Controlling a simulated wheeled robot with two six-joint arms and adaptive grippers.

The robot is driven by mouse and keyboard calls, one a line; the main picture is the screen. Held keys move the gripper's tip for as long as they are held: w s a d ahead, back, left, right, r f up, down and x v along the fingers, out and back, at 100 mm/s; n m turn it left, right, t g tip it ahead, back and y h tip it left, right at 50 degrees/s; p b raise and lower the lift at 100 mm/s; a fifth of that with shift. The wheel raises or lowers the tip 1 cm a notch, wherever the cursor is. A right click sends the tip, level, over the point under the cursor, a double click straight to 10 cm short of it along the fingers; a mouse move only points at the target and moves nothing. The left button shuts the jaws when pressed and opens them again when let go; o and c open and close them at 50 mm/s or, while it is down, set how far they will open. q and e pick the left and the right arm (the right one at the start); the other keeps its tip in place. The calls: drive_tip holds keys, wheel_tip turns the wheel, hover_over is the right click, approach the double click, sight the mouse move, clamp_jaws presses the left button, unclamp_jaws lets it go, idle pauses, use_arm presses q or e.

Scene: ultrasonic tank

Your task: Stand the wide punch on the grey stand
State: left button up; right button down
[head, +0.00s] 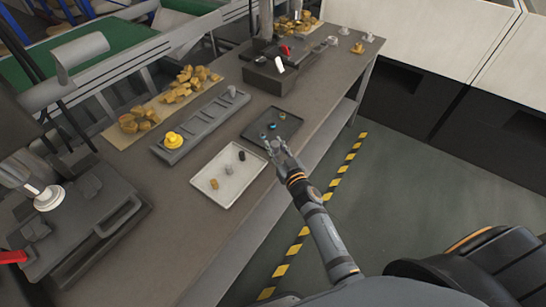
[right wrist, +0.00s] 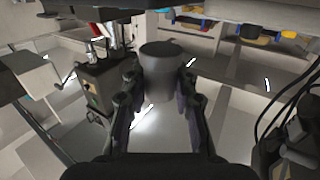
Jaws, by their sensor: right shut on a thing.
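My right gripper (head: 276,147) is over the near corner of the dark tray, beside the white tray. In the right wrist view its fingers (right wrist: 162,95) are shut on a grey cylinder, the wide punch (right wrist: 163,68), which stands roughly upright between them. In the head view the punch is small and hard to tell from the fingers. A long grey stand (head: 205,120) lies further back on the bench, with a yellow round piece (head: 173,140) at its left end and a small grey piece (head: 232,91) near its right end. My left gripper is not in view.
The white tray (head: 207,203) holds a black, a grey and a tan piece. The dark tray (head: 291,126) holds small teal-topped pieces. Heaps of brass-coloured parts (head: 190,82) lie behind the stand. Dark presses stand at the left front and far end.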

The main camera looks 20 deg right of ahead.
drive_tip(key=f+b, duration=0.3)
drive_tip(key=f, duration=0.1)
drive_tip(key=shift+a+b, duration=0.4)
drive_tip(key=shift+r, duration=0.1)
drive_tip(key=c, duration=1)
unclamp_jaws()
drive_tip(key=shift+c, duration=0.2)
